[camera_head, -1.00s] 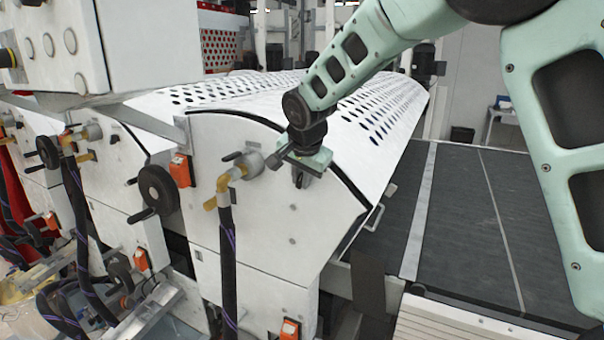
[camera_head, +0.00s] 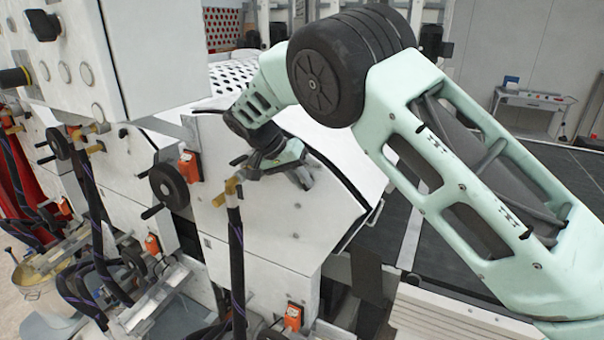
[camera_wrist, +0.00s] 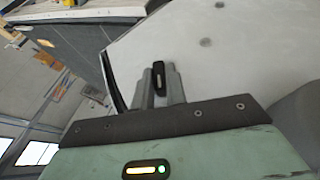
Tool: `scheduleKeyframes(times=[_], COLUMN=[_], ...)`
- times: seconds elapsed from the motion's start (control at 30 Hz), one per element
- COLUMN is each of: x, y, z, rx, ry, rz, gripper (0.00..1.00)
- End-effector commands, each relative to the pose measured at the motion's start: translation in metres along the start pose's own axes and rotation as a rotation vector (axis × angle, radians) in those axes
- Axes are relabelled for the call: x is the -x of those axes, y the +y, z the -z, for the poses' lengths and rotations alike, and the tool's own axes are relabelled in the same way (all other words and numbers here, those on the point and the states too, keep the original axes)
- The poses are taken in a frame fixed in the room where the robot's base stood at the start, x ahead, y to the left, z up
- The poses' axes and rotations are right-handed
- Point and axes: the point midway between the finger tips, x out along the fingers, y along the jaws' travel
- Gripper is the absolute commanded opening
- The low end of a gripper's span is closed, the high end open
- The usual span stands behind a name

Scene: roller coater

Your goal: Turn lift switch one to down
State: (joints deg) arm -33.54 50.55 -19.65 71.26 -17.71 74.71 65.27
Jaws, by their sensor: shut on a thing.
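A small black switch (camera_wrist: 158,76) shows between my fingers in the wrist view, in front of the white side panel. I cannot read a label on it, nor tell which way it is turned. My gripper (camera_wrist: 160,84) is shut on it, with a grey finger on each side. In the head view my gripper (camera_head: 302,178) is at the upper part of the white side panel (camera_head: 285,225), below the curved cover. There the wrist and fingers hide the switch.
A brass fitting with a black hose (camera_head: 236,250) stands left of my gripper. A black handwheel (camera_head: 168,186) and an orange box (camera_head: 190,166) are further left. A control box (camera_head: 85,60) overhangs at upper left. Dark flooring lies right of the machine.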

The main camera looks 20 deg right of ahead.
Motion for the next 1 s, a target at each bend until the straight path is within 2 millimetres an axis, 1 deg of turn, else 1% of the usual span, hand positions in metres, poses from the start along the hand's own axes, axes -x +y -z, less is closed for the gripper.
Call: scheduleKeyframes(times=[0.23, 0.67, 0.7, 0.73, 0.77, 1.0], x=[0.0007, 0.0004, 0.0003, 0.0003, 0.0003, 0.0001], y=[-0.0009, -0.0008, -0.0008, -0.0008, -0.0008, -0.0009], z=[0.0007, 0.0006, 0.0006, 0.0005, 0.0005, 0.0003], rx=[0.021, 0.023, 0.023, 0.023, 0.023, 0.022], ry=[0.002, 0.002, 0.002, 0.002, 0.002, 0.001], rz=[-0.047, -0.054, -0.054, -0.053, -0.053, -0.053], gripper=[0.0, 0.0, 0.25, 0.33, 0.35, 0.35])
